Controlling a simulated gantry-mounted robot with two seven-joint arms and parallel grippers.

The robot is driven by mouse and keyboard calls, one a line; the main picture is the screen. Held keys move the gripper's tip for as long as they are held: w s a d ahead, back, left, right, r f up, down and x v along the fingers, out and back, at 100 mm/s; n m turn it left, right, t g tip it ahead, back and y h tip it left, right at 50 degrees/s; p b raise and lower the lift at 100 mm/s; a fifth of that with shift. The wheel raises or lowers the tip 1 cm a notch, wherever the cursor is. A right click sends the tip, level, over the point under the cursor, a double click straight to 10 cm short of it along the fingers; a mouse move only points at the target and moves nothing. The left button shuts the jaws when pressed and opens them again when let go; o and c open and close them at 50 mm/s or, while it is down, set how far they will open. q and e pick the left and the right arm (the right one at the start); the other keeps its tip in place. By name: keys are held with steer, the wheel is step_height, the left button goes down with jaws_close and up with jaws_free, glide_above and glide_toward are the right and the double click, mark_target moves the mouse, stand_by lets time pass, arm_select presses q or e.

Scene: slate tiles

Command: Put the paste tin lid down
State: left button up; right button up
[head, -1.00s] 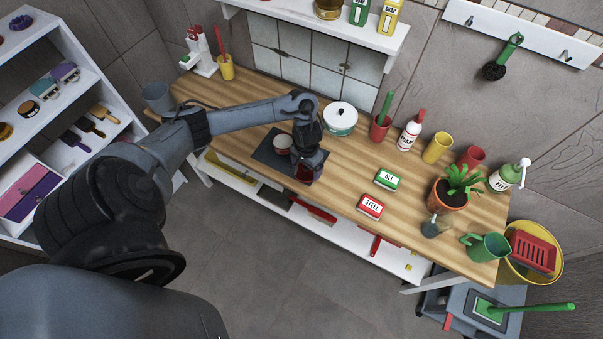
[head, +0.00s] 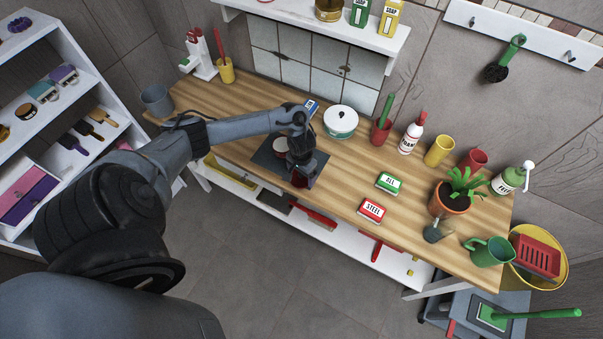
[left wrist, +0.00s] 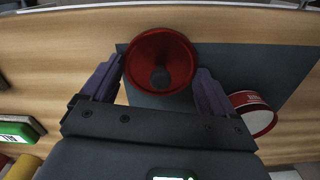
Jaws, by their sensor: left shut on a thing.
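I cannot tell whether the lid touches the mat. A red and white tin (left wrist: 253,113) stands on the mat beside the lid. It also shows in the head view (head: 280,146), partly hidden by the gripper.
Bare wood (head: 340,180) lies between mat and tins. The bench's front edge is close.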

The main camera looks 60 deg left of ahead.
arm_select(q)
steer(key=shift+f, duration=0.1)
steer(key=o, duration=0.8)
steer(key=shift+c, duration=0.2)
